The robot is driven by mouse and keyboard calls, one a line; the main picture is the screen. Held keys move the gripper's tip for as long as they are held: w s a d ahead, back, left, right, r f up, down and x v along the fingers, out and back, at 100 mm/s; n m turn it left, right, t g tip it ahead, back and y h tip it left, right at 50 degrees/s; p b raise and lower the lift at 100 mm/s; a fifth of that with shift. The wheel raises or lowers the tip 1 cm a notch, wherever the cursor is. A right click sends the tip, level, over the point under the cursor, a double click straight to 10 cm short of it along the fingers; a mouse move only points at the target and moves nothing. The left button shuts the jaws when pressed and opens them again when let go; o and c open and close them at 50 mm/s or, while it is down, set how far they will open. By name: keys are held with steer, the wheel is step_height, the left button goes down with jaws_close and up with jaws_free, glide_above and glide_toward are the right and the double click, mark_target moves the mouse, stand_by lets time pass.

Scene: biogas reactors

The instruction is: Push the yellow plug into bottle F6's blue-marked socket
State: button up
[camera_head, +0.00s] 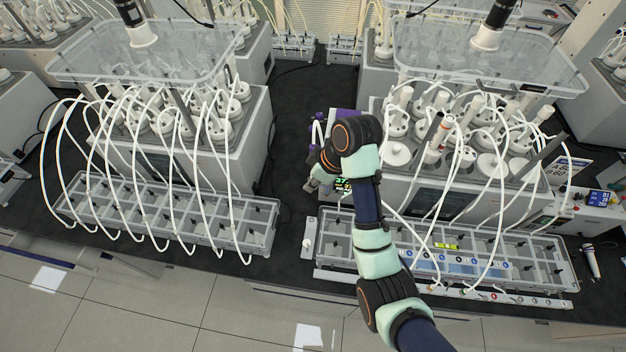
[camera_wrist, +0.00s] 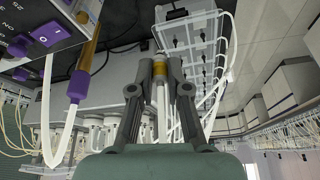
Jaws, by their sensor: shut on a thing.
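My gripper (camera_wrist: 160,68) shows in the wrist view with both fingers closed on a yellow plug (camera_wrist: 160,72). A pale tube or shaft runs on from the plug between the fingers. In the head view my gripper (camera_head: 324,180) is small and partly hidden by my arm, left of the right-hand bath. White-capped bottles (camera_head: 484,112) stand crowded in that bath, with tubes rising from them. One bottle has orange-red rings (camera_head: 441,136). No F6 label is legible, and I cannot make out the blue-marked socket. The plug is not clear in the head view.
A gas-cell tray (camera_head: 330,240) lies before the right-hand bath, with looping white tubes. A clear plate (camera_head: 490,58) hangs above the bottles. A purple-trimmed device (camera_wrist: 40,35) and a purple tube connector (camera_wrist: 79,84) are close left of my gripper in the wrist view.

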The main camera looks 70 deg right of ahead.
steer(key=shift+r+p, duration=1.5)
steer(key=shift+p, duration=0.4)
